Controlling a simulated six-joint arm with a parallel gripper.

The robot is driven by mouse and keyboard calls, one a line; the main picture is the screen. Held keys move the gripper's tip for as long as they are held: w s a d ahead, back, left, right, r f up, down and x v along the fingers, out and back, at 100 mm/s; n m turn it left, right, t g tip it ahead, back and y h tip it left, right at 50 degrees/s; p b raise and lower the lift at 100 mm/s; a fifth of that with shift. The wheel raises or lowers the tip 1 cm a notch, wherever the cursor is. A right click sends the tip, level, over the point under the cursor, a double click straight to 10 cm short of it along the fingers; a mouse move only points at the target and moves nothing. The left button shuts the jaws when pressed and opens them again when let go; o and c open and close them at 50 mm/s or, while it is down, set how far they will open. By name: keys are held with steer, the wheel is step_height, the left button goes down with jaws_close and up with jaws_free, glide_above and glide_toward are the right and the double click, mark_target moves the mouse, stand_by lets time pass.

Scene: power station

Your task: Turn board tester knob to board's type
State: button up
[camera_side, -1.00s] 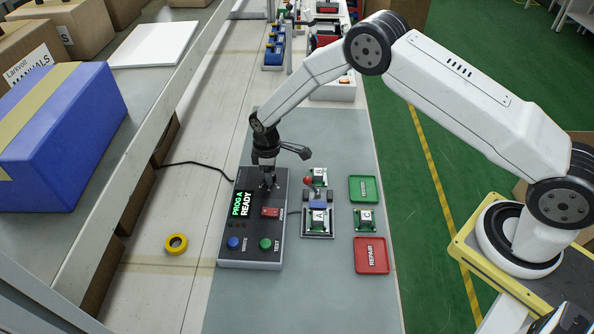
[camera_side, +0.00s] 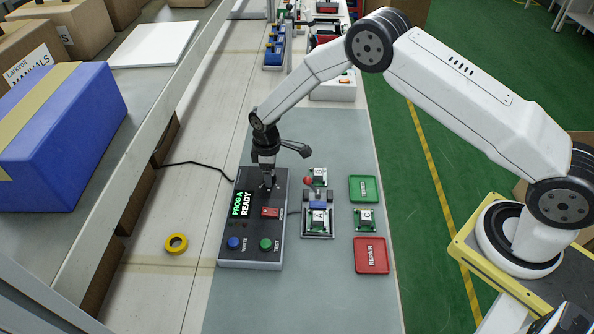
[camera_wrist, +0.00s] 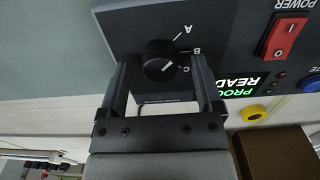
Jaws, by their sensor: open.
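The board tester (camera_side: 234,255) is a dark box; its screen (camera_side: 241,204) reads PROG A READY. Its black knob (camera_wrist: 159,60) shows in the wrist view, with marks A, B and C around it. A short white line on the knob appears to point towards C. My gripper (camera_wrist: 160,66) is open, with one finger on each side of the knob; contact is not clear. In the side view my gripper (camera_side: 269,186) points down over the tester's top end and hides the knob. A green board labelled A (camera_side: 319,217) sits in the fixture (camera_side: 317,235) beside the tester.
Board B (camera_side: 319,175) and board C (camera_side: 364,217) lie near the fixture, which has a red-balled lever (camera_side: 308,181). The tester has a red power switch (camera_side: 270,212), blue button (camera_side: 233,243) and green button (camera_side: 265,245). Green tray (camera_side: 364,189) and red tray (camera_side: 371,256) are at right.

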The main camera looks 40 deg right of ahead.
mark_target(273, 174)
steer(key=shift+r, duration=3.6)
steer(key=shift+s+d+r, duration=0.25)
steer(key=shift+s+r, duration=0.05)
steer(key=shift+r, duration=0.15)
steer(key=s+d+r+m+t, duration=0.1)
steer(key=s+d+r+m, duration=0.2)
steer(key=s, duration=0.5)
steer(key=s+d+r+m, duration=0.3)
steer(key=s+r, duration=0.1)
steer(key=s, duration=0.4)
steer(key=s+d+r+m+t, duration=0.1)
steer(key=s+d+r+m, duration=0.2)
steer(key=s, duration=0.5)
steer(key=shift+s+r+t, duration=0.3)
steer(key=shift+r, duration=0.55)
